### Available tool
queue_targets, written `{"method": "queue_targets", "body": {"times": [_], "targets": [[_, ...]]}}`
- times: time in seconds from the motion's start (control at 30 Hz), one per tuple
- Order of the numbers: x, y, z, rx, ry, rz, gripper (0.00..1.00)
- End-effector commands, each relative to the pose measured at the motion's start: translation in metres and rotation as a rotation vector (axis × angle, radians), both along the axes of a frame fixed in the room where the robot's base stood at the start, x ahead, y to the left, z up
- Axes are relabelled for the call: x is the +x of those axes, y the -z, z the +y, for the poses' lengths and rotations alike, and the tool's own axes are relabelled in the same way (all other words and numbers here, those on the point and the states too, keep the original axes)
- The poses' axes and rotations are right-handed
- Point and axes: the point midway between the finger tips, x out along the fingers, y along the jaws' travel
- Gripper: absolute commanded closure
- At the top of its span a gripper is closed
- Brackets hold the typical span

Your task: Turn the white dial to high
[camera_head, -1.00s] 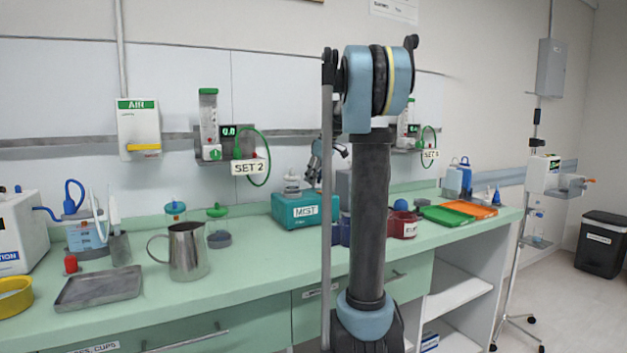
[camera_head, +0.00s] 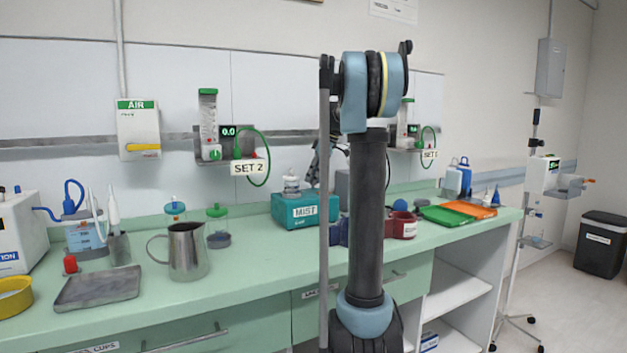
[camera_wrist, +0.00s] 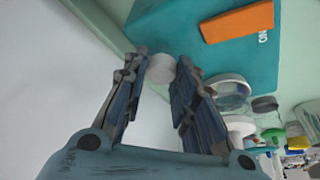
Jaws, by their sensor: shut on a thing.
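The teal MIST box (camera_head: 296,211) stands on the green counter, partly behind my arm in the head view. In the wrist view its teal face (camera_wrist: 170,32) carries an orange part (camera_wrist: 238,21) with the letters ON beside it. The round white dial (camera_wrist: 161,71) lies between the fingertips of my gripper (camera_wrist: 164,64). The gripper is shut on the dial, one finger on each side. The dial's marks and pointer cannot be read.
A steel jug (camera_head: 186,250) and a grey tray (camera_head: 98,288) stand to the left on the counter. A red container (camera_head: 403,226) and green and orange trays (camera_head: 470,209) are to the right. Clear jars (camera_wrist: 230,92) lie close to the fingers in the wrist view.

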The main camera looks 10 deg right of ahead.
Motion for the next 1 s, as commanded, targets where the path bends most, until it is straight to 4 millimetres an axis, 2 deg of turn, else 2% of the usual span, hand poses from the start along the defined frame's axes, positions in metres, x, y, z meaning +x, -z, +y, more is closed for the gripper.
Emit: {"method": "queue_targets", "body": {"times": [0.13, 0.17, 0.23, 0.67, 0.83, 1.0], "targets": [[0.002, 0.0, -0.002, -0.003, 0.004, -0.003, 0.98], [0.002, 0.0, -0.002, -0.003, 0.004, -0.003, 0.7], [0.002, 0.0, -0.002, -0.003, 0.004, -0.003, 0.56], [-0.001, -0.005, -0.003, -0.001, 0.003, -0.001, 0.56], [-0.004, -0.025, -0.011, -0.001, 0.004, 0.0, 0.56], [-0.009, -0.056, -0.022, -0.001, 0.004, 0.0, 0.56]]}}
